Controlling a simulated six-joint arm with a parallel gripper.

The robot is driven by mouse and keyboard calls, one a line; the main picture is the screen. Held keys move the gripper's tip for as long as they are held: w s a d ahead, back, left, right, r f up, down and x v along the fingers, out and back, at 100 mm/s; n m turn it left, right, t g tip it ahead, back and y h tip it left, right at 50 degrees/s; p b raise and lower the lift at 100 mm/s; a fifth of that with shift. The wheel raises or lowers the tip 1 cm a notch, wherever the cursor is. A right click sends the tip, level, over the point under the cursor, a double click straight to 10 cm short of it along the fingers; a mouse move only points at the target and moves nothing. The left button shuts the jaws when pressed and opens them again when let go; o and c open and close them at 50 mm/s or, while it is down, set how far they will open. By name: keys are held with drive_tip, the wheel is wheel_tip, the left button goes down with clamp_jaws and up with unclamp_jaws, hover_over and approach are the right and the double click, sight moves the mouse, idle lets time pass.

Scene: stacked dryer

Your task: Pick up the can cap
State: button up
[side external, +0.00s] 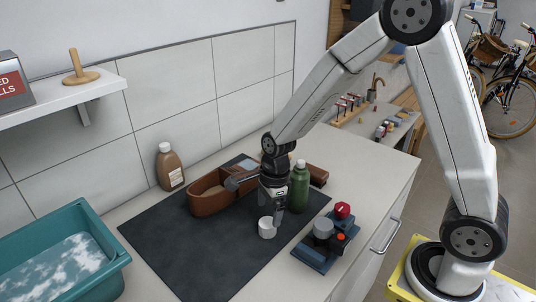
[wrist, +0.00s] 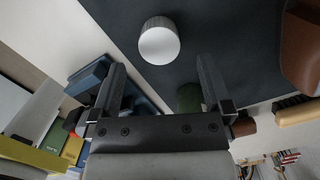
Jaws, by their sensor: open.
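The can cap looks like a short white cylinder (side external: 267,228) standing upright on the dark mat (side external: 190,245). It also shows in the wrist view (wrist: 159,42), beyond the fingertips and roughly centred between them. My gripper (side external: 277,206) hangs just above and behind the cap in the side view, close to it. In the wrist view my gripper (wrist: 161,72) has its two dark fingers spread wide with nothing between them. Whether a finger touches the cap cannot be told.
A green bottle (side external: 299,187) stands close to my gripper on the right. A blue block fixture (side external: 312,257) with grey and red knobs is right of the cap. A brown tray (side external: 208,203) lies behind. A brown bottle (side external: 169,168) and teal basin (side external: 70,240) are left. The front mat is clear.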

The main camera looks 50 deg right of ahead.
sight(267, 222)
drive_tip(key=shift+f, duration=0.15)
drive_tip(key=shift+w+a+f, duration=0.1)
drive_tip(key=shift+a+f, duration=0.05)
drive_tip(key=shift+f, duration=1.05)
drive_tip(key=shift+a+f, duration=0.1)
drive_tip(key=shift+f, duration=1.1)
drive_tip(key=shift+c, duration=0.2)
clamp_jaws()
drive_tip(key=shift+r, duration=0.1)
